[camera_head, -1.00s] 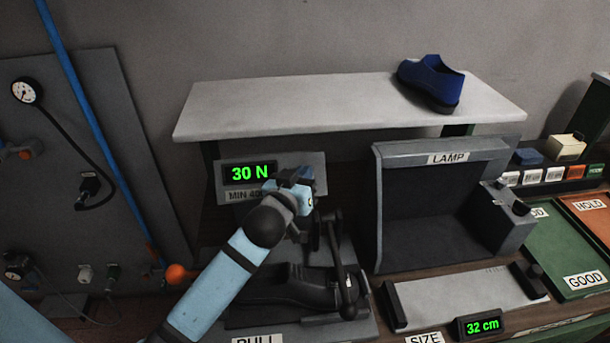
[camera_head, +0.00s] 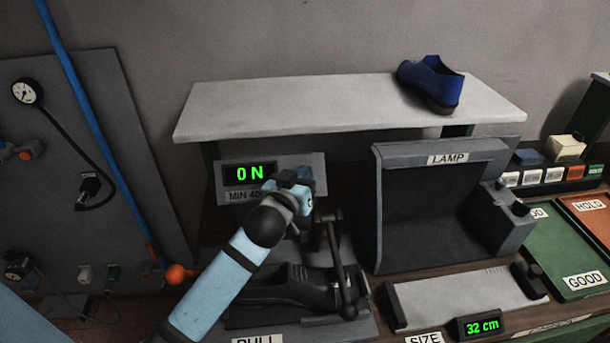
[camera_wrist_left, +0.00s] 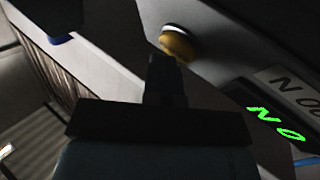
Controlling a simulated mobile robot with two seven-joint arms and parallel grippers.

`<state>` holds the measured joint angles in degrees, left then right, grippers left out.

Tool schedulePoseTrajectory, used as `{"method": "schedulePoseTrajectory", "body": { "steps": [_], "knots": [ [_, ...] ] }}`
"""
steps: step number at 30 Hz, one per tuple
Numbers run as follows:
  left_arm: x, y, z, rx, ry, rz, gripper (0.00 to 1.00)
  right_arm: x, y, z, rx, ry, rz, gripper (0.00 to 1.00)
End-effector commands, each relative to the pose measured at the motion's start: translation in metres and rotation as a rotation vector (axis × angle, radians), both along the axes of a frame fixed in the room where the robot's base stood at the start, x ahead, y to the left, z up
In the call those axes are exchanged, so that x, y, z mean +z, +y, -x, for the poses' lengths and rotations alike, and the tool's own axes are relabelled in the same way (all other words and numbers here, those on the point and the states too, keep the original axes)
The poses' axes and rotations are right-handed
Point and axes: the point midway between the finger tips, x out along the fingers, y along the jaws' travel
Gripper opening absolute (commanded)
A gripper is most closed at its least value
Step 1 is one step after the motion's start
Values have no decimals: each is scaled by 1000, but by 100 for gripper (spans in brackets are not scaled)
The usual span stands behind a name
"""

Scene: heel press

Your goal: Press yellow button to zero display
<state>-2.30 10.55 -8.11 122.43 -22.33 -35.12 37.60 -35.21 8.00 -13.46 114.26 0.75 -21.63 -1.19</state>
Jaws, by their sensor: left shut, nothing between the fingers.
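The force display (camera_head: 248,174) on the grey panel reads 0 N in green. A label below it is partly covered and begins MIN 40. It also shows turned over in the left wrist view (camera_wrist_left: 276,124). The yellow button (camera_wrist_left: 179,43) sits on the panel in the left wrist view, in front of my fingertips. In the head view my gripper hides it. My left gripper (camera_wrist_left: 165,75) is shut and empty, its tip just short of the button in the picture; I cannot tell whether they touch. It also shows at the panel in the head view (camera_head: 303,186). My right gripper is not in view.
A black shoe (camera_head: 285,286) lies in the pull rig below my arm, beside an upright lever (camera_head: 336,250). A shelf (camera_head: 290,108) with a blue shoe (camera_head: 430,84) is above. The lamp box (camera_head: 440,205) and size gauge (camera_head: 465,295) stand to the right.

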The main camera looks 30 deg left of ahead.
Motion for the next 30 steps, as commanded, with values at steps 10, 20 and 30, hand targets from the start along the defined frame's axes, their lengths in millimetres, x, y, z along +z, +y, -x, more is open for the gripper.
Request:
{"method": "schedulePoseTrajectory", "body": {
  "steps": [10,20,30],
  "knots": [
    [9,-7,10,1,1,0,0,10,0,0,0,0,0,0],
    [10,-8,11,0,1,1,0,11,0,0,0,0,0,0],
    [30,-23,30,0,2,3,0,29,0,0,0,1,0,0]
  ]
}}
